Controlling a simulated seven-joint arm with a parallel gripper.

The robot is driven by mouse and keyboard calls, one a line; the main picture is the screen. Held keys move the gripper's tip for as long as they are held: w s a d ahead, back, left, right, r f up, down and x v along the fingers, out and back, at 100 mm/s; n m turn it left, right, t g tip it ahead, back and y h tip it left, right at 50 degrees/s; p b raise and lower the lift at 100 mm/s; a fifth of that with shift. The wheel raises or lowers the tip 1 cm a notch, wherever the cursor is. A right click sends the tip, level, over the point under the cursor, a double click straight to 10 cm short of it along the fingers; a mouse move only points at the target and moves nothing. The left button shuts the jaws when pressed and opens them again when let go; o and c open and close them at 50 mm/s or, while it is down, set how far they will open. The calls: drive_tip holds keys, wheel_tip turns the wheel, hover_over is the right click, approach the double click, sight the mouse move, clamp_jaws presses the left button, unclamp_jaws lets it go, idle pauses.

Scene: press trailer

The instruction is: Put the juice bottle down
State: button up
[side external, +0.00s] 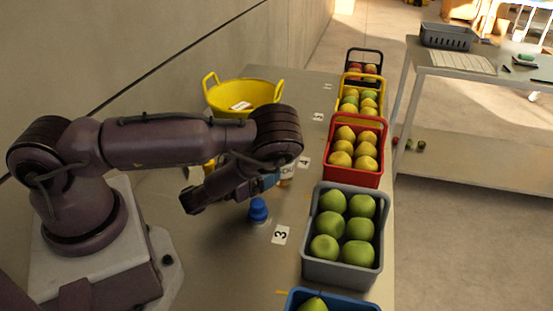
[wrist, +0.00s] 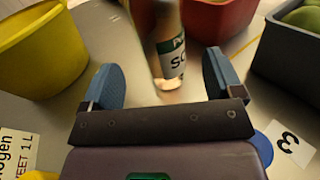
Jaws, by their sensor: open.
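The juice bottle (wrist: 170,62) is a clear bottle with a green and white label. It stands on the metal table in the wrist view, its top cut off by the frame edge. In the side external view only part of the bottle (side external: 287,172) shows, beyond my gripper. My gripper (side external: 266,184) is low over the table with its blue-padded fingers apart. In the wrist view the fingers of my gripper (wrist: 161,75) are spread with a gap on either side of the bottle; I see no contact.
A yellow tub (side external: 243,96) stands behind. A red crate (side external: 355,177) and a grey crate (side external: 341,272) of fruit line the right edge. A labelled container (wrist: 16,150) shows at lower left in the wrist view.

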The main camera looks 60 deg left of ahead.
drive_tip(key=s, duration=0.4)
drive_tip(key=shift+s+d, duration=0.3)
drive_tip(key=shift+d, duration=0.1)
drive_tip(key=a+r+n+g+y, duration=0.3)
drive_tip(key=a+r+n+y, duration=0.2)
drive_tip(key=r+n+y, duration=0.65)
drive_tip(key=s+a+r+n+g+y, duration=0.35)
drive_tip(key=s+r+n+g, duration=0.4)
drive_tip(key=n+g, duration=0.8)
drive_tip(key=s+d+r+n+g+h, duration=0.25)
drive_tip(key=s+d+n+h, duration=0.3)
drive_tip(key=h, duration=0.35)
drive_tip(key=w+d+r+n+t+h, duration=0.1)
drive_tip(key=w+d+r+t+h, duration=0.1)
drive_tip(key=d+r+t+h, duration=0.6)
drive_tip(key=d, duration=0.3)
drive_tip(key=shift+d+n+t+h, duration=0.2)
drive_tip(key=shift+n+t+h, duration=0.15)
drive_tip(key=shift+t+h, duration=0.05)
